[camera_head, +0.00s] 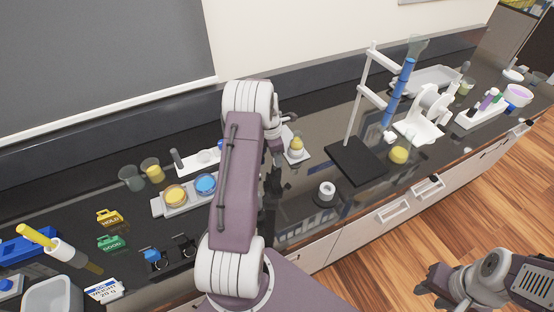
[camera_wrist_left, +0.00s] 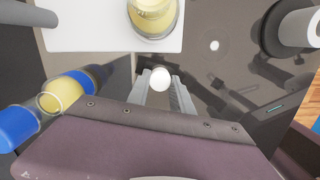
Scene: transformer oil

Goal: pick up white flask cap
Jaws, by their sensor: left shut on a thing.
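My left gripper (camera_wrist_left: 160,92) is shut on the white flask cap (camera_wrist_left: 160,78), a small round white piece between its fingertips in the left wrist view. In the head view my left arm hides most of this gripper. A flask with yellow liquid (camera_head: 296,146) stands on a white plate (camera_head: 303,157) beside the gripper. The flask also shows at the top of the left wrist view (camera_wrist_left: 153,18), apart from the cap. My right gripper (camera_head: 432,289) is at the lower right, away from the bench; its finger opening is unclear.
A white ring-shaped holder (camera_head: 327,190) stands near the bench's front edge. To its right are a black stand base (camera_head: 356,160) and a yellow round flask (camera_head: 399,154). A tray with yellow and blue dishes (camera_head: 178,207) lies left of my left arm.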

